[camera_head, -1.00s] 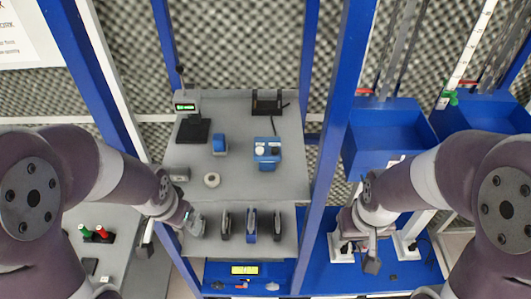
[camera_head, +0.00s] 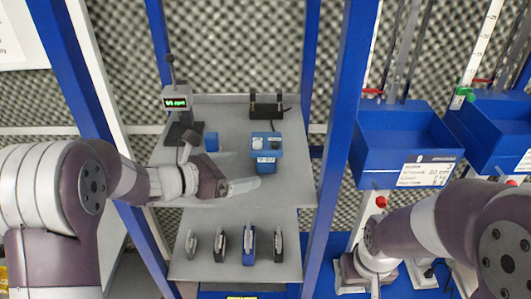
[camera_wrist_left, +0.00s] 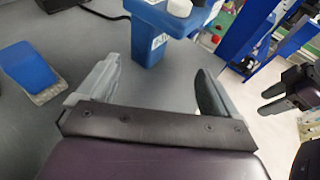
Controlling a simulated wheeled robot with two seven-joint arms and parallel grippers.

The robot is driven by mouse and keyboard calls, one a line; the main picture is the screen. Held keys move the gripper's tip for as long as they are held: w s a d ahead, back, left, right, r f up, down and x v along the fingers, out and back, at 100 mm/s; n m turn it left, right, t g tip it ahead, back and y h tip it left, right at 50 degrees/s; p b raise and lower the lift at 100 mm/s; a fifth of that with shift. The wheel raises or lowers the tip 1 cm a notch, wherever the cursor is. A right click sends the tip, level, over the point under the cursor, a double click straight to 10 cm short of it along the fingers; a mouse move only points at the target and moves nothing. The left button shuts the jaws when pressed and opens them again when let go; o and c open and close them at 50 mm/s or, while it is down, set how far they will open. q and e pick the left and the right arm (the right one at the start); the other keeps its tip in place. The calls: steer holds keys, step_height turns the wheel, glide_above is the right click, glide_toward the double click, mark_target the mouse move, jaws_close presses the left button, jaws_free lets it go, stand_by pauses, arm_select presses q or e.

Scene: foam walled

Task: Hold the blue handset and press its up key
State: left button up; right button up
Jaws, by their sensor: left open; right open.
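The blue handset (camera_head: 266,152) stands on the upper grey shelf, with one white and one dark round key on its wide head and a narrower blue body below. In the left wrist view the handset (camera_wrist_left: 150,42) is ahead of the fingers, its head cut by the top edge. I cannot read which key is up. My left gripper (camera_head: 243,172) is just left of and in front of the handset. Its jaws (camera_wrist_left: 160,72) are open and empty, apart from the body. My right gripper (camera_wrist_left: 268,98) is open and empty, off to the right; the head view barely shows it.
A small blue block (camera_head: 211,142) lies left of the handset. A stand with a green display (camera_head: 176,102) and a black holder (camera_head: 266,105) are behind. The lower shelf (camera_head: 205,268) holds several upright tools. A blue post (camera_head: 336,150) stands to the right.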

mark_target(267, 165)
arm_select(q)
steer(key=x, duration=0.3)
steer(key=shift+w+d+f, duration=0.1)
steer(key=shift+d+f, duration=0.05)
steer(key=shift+d, duration=0.05)
steer(key=b+x, duration=0.2)
steer(key=shift+w+d+f+b, duration=0.15)
steer(key=shift+f+b, duration=0.15)
steer(key=shift+b, duration=0.1)
steer(key=shift+w+d+r, duration=0.1)
steer(key=shift+w+d, duration=0.25)
steer(key=shift+d, duration=0.1)
arm_select(e)
step_height(267, 165, down, 3)
steer(key=shift+f, duration=0.1)
arm_select(q)
steer(key=c, duration=0.9)
arm_select(e)
jaws_close()
steer(key=shift+w, duration=0.1)
